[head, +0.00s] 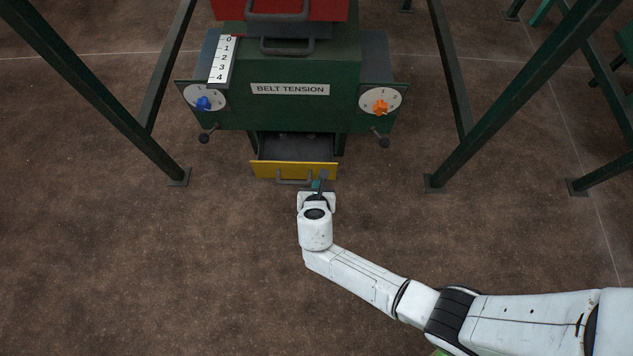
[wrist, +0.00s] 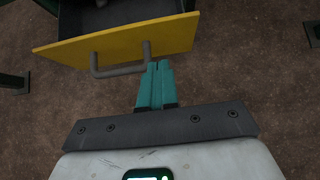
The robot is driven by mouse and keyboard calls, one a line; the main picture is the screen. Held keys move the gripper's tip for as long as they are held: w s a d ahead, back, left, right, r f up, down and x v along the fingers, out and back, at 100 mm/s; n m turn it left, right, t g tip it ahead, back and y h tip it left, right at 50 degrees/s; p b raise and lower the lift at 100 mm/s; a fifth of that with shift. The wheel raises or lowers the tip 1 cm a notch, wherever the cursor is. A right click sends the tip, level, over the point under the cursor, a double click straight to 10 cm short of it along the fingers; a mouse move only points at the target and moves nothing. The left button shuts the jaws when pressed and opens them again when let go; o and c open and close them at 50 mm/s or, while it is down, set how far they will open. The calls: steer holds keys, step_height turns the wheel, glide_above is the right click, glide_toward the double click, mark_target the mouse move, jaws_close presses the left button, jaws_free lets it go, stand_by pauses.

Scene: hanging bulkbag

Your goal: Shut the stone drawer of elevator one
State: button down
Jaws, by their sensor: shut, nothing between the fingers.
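The stone drawer (head: 266,170) has a yellow front and a grey bar handle, and it stands pulled out below the green BELT TENSION housing (head: 290,105). Its dark inside shows behind the front. In the wrist view the yellow front (wrist: 100,49) runs across the top, with its handle (wrist: 115,70) facing me. My gripper (head: 320,182) is shut and empty, its teal fingers at the right part of the drawer front. In the wrist view the fingertips (wrist: 158,66) lie close beside the right end of the handle; I cannot tell whether they touch.
Dials with a blue knob (head: 203,103) and an orange knob (head: 380,107) flank the housing, with ball-ended levers below. Dark green frame legs (head: 470,120) stand left and right. A red part (head: 325,8) is above. The brown floor around the drawer is clear.

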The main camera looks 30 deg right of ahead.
mark_target(318, 166)
steer(key=w+d, duration=0.1)
steer(key=w+d+f+b, duration=0.2)
steer(key=shift+w, duration=0.35)
steer(key=shift+w+d+r+b, duration=0.15)
steer(key=shift+w+d+b, duration=0.2)
steer(key=shift+w, duration=0.15)
